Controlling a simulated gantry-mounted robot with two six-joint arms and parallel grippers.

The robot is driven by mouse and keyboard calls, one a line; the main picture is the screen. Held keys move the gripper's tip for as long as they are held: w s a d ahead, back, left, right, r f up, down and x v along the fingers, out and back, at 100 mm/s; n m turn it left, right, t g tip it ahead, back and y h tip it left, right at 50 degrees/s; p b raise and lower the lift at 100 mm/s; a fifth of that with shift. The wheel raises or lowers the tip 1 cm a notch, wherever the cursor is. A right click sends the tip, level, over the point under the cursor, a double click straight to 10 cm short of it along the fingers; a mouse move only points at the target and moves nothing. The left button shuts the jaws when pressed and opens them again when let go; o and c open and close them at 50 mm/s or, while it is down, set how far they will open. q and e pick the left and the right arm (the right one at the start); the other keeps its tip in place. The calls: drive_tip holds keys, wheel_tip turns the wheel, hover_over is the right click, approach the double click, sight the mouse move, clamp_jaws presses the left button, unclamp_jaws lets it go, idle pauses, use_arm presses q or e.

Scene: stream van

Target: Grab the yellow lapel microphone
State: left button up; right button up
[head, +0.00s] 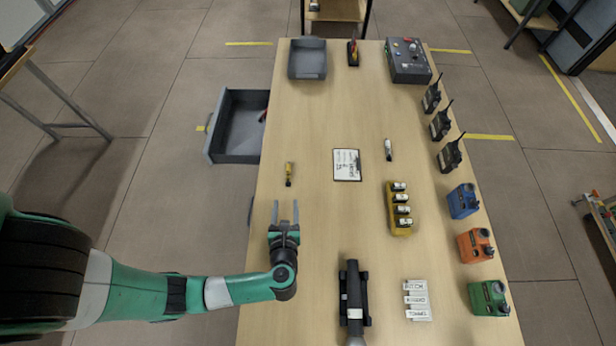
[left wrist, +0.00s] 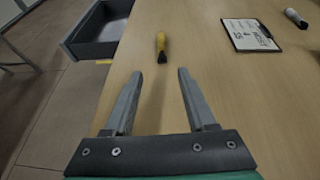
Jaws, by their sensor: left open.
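The yellow lapel microphone (head: 289,173) lies on the wooden table, left of the clipboard, with its black end toward the near side. It also shows in the left wrist view (left wrist: 161,46), beyond the fingertips and roughly in line with the gap between them. My left gripper (head: 286,208) is open and empty, a short way on the near side of the microphone and not touching it. Its two fingers also show in the left wrist view (left wrist: 160,75). My right gripper is in neither view.
A clipboard (head: 347,165) and a white-and-black microphone (head: 388,150) lie to the right. A yellow holder (head: 391,222) carries several small cylinders. A dark flashlight-like device (head: 354,300) lies nearer. An open grey drawer (head: 222,143) juts out at the table's left edge. Table around the yellow microphone is clear.

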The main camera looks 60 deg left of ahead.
sight(288, 174)
use_arm(q)
drive_tip(key=shift+s+a+r, duration=0.2)
drive_tip(key=shift+a, duration=0.2)
drive_tip(key=shift+s+a+r, duration=0.15)
drive_tip(key=shift+a+r, duration=0.05)
drive_tip(key=shift+a, duration=0.2)
drive_tip(key=shift+w+a, duration=0.2)
drive_tip(key=shift+w, duration=0.05)
drive_tip(key=b+x, duration=0.1)
drive_tip(key=x, duration=0.4)
drive_tip(key=shift+w+f+b, duration=0.2)
drive_tip(key=shift+b, duration=0.15)
drive_tip(key=shift+w+a+f, duration=0.1)
drive_tip(key=shift+w+a, duration=0.15)
drive_tip(key=shift+w, duration=0.1)
drive_tip(key=b+x, duration=0.1)
drive_tip(key=x, duration=0.4)
drive_tip(key=shift+w+d+b, duration=0.1)
drive_tip(key=shift+w+b, duration=0.3)
clamp_jaws()
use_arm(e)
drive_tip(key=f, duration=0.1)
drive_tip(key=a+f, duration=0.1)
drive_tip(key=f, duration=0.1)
